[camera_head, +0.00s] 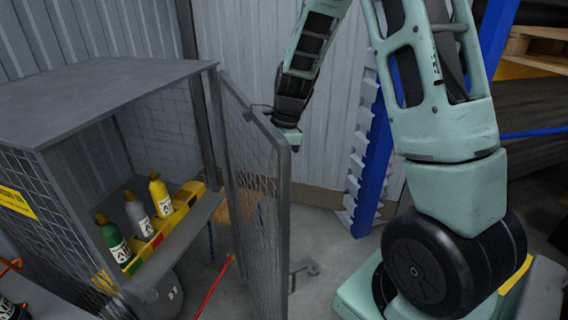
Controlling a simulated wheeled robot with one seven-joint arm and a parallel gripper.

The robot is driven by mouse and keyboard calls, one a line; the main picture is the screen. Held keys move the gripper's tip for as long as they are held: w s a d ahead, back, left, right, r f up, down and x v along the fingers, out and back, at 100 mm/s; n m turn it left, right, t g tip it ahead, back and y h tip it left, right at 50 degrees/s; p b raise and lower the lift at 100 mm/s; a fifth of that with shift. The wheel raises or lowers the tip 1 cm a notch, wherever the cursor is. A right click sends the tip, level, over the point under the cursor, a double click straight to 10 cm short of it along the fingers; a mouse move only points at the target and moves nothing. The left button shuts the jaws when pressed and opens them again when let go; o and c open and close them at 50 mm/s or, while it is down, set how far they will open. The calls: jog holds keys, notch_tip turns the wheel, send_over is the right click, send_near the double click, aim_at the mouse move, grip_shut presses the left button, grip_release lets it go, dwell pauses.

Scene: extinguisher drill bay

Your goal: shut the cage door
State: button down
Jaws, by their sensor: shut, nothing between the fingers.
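The grey cage (90,100) stands at the left, its front open. Its mesh door (262,200) is hinged at the cage's right rear post and stands wide open, swung out toward the camera. My gripper (292,140) is at the door's upper free edge, small and dark in the picture. It is shut with nothing in it. I cannot tell whether it touches the door frame. A thin dark part (262,107) shows at the top of the door beside my gripper.
Green, grey and yellow bottles (160,194) stand in a coloured rack (165,232) inside the cage. A red bar (213,288) lies low between cage and door. A blue upright (372,165) stands behind my arm. A corrugated wall closes the back.

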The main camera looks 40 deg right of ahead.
jog(key=shift+s+d+f, duration=0.2)
jog(key=shift+s+d, duration=0.05)
jog(key=shift+d, duration=0.2)
